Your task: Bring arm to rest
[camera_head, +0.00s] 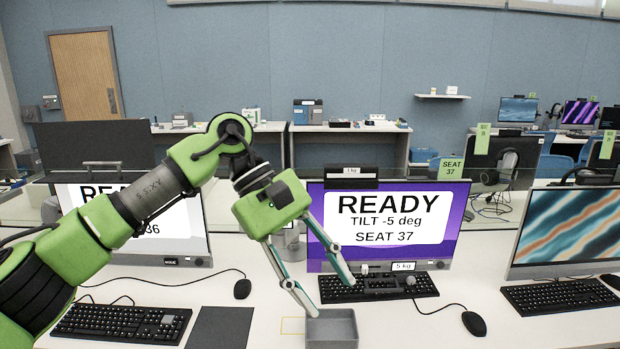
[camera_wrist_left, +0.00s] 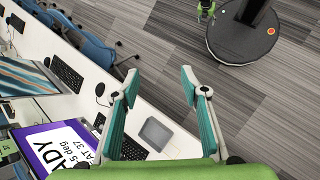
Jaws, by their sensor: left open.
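My left arm comes in from the left in the head view. Its green gripper (camera_head: 332,298) points down over the desk, with its two fingers spread apart and nothing between them. A small grey tray (camera_head: 345,327) sits on the desk just below the fingertips. In the left wrist view the open fingers (camera_wrist_left: 158,76) frame the desk edge and the floor, and the tray (camera_wrist_left: 156,134) shows between them, looking empty. A small green part, likely my right gripper (camera_wrist_left: 206,10), shows at the top of the left wrist view, too small to read its jaws.
A monitor reading READY, SEAT 37 (camera_head: 390,215) stands behind the gripper. Another monitor (camera_head: 575,232) stands at right. A dark mat (camera_head: 220,328) lies left of the tray.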

